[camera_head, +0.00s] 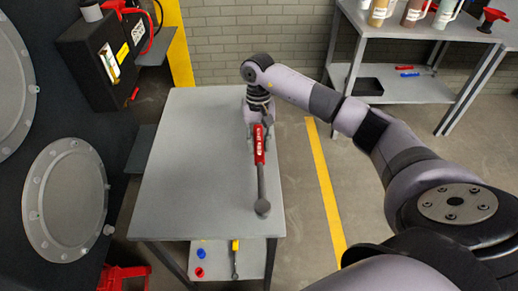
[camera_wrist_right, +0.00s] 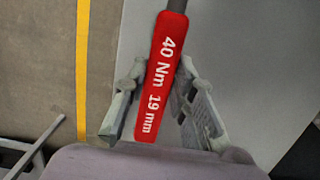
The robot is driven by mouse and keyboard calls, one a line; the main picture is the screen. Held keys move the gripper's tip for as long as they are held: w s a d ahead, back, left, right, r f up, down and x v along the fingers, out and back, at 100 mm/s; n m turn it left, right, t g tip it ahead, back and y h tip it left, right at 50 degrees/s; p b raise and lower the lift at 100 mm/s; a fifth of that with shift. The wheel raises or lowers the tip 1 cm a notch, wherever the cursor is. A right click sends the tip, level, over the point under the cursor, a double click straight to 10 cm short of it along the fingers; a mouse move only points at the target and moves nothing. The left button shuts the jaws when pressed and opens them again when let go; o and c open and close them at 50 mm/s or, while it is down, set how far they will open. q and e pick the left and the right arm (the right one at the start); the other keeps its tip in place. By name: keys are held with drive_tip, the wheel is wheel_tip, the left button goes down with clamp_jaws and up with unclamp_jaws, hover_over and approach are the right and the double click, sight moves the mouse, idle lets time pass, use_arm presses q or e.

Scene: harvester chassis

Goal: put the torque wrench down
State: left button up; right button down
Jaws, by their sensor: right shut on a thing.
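The torque wrench (camera_head: 260,165) has a red handle and a grey shaft ending in a round head. It shows over the right part of the grey table (camera_head: 190,160), with its head toward the near edge. My right gripper (camera_head: 257,132) is shut on the red handle. In the right wrist view the handle (camera_wrist_right: 161,80), marked "40 Nm 19 mm", lies between the fingers of my right gripper (camera_wrist_right: 160,95). I cannot tell whether the wrench touches the tabletop. My left gripper is not in view.
The rest of the tabletop is bare. A lower shelf (camera_head: 255,262) holds small red, blue and yellow items. A dark chassis with round covers (camera_head: 65,200) stands at the left. A second bench (camera_head: 440,35) with bottles stands at the back right. A yellow floor line (camera_head: 325,190) runs beside the table.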

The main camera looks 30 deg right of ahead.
wheel_tip(320, 180, down, 3)
drive_tip(key=shift+f, duration=0.15)
drive_tip(key=shift+f, duration=0.15)
drive_tip(key=c, duration=1.3)
unclamp_jaws()
drive_tip(key=shift+c, duration=0.2)
